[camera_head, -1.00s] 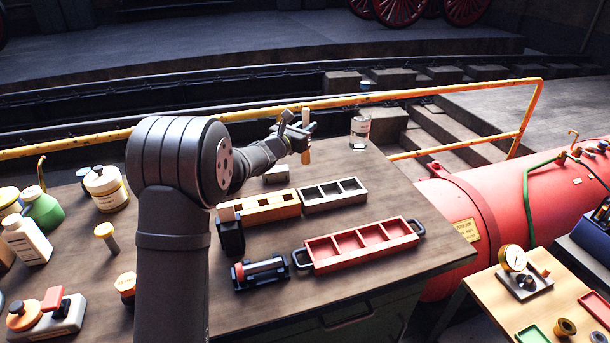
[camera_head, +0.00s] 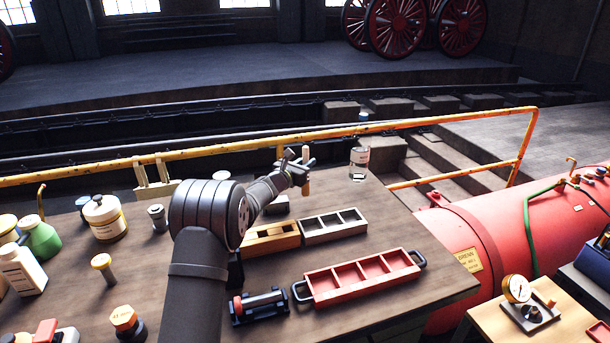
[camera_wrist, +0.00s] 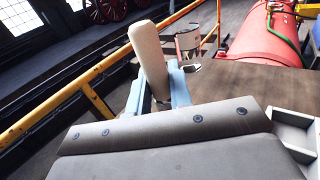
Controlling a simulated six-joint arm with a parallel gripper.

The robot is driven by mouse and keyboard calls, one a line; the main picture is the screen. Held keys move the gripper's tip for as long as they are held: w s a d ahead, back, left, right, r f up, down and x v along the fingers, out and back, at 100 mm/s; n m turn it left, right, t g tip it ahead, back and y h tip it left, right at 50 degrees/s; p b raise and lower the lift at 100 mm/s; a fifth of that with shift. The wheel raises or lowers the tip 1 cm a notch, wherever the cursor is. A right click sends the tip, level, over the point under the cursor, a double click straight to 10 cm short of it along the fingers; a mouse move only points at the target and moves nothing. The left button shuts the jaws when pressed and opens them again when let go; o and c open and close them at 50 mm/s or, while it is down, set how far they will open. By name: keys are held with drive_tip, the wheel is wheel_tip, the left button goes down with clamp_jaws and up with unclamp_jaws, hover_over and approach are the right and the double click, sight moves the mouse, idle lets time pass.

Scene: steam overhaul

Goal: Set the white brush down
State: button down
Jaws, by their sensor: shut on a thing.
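My gripper (camera_head: 304,172) is shut on the brush (camera_head: 306,187), above the far part of the bench. In the wrist view the brush (camera_wrist: 148,55) shows as a plain cream handle rising, slightly tilted, between the pale blue fingers (camera_wrist: 160,90). In the head view it looks tan and close to upright, with ends above and below the jaws. Bristles cannot be made out. Whether its lower end touches the bench cannot be told.
A glass jar (camera_head: 359,163) stands right of my gripper. Nearer are a small dark block (camera_head: 276,206), a wooden tray (camera_head: 290,235), a grey tray (camera_head: 335,234) and a red tray (camera_head: 408,271). A yellow rail (camera_head: 440,121) runs behind. Bottles stand at left.

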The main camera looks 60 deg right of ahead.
drive_tip(key=shift+w+f, duration=0.15)
drive_tip(key=shift+f, duration=1.9)
drive_tip(key=shift+f, duration=0.2)
drive_tip(key=c, duration=1.3)
unclamp_jaws()
drive_tip(key=shift+r, duration=0.2)
drive_tip(key=a+r, duration=0.5)
drive_tip(key=r, duration=0.2)
drive_tip(key=shift+w, duration=0.4)
